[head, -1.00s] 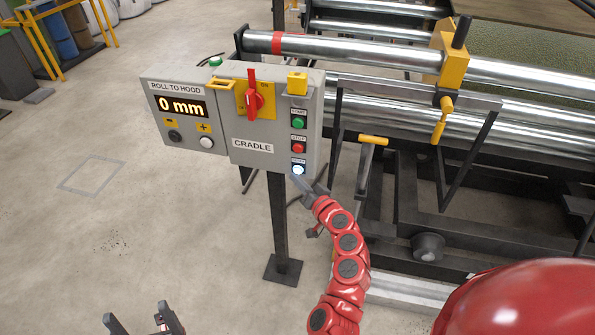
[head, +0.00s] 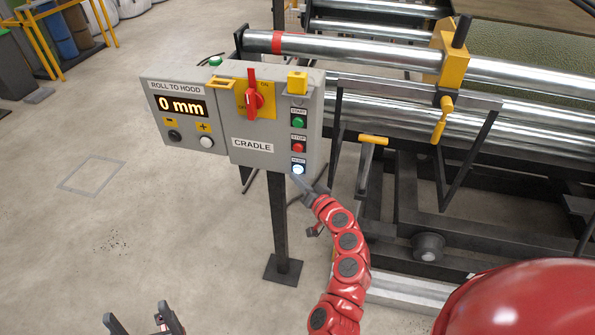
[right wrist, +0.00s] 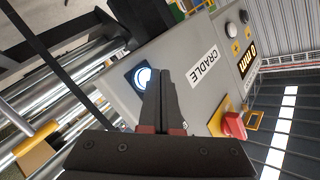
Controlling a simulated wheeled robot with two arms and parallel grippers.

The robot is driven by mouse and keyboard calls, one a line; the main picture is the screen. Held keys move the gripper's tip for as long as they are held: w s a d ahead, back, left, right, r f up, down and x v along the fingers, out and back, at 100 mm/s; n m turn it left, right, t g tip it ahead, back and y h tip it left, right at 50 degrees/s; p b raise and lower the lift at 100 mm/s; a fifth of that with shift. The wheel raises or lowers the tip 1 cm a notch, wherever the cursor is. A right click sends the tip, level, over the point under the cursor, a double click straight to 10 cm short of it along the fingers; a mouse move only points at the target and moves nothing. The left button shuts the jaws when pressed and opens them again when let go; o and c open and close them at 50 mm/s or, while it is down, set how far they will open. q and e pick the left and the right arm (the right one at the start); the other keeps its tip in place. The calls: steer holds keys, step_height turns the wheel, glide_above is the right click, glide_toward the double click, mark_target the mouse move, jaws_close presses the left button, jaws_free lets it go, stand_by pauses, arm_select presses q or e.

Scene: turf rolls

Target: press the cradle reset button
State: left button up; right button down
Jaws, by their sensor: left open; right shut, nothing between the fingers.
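The cradle reset button (head: 298,169) is the lit white one at the bottom of the button column on the grey CRADLE box (head: 270,162). It also shows in the right wrist view (right wrist: 142,78), glowing white on a dark plate. My right gripper (head: 300,182) is shut and empty, its tips at the button's lower edge in the head view. In the right wrist view the shut fingers (right wrist: 158,75) overlap the button's right side; I cannot tell whether they touch it. My left gripper (head: 141,318) is open and empty above the floor at the bottom left.
A green start button (head: 298,123) and a red stop button (head: 298,147) sit above the reset button. A red rotary switch (head: 253,95) is on the box's upper front. The display (head: 181,106) reads 0 mm. Metal rollers (head: 370,58) and a dark frame stand to the right.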

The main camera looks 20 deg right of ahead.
steer(key=shift+w+d, duration=0.15)
steer(key=shift+w, duration=0.1)
steer(key=shift+w+d+b, duration=0.25)
steer(key=shift+w+b, duration=0.1)
steer(key=shift+b, duration=0.15)
stand_by(0.6)
stand_by(0.3)
steer(key=shift+s+a, duration=0.45)
steer(key=shift+s, duration=0.25)
steer(key=shift+s+a, duration=0.7)
steer(key=shift+s, duration=0.35)
steer(key=shift+s+a, duration=0.7)
steer(key=shift+s, duration=0.35)
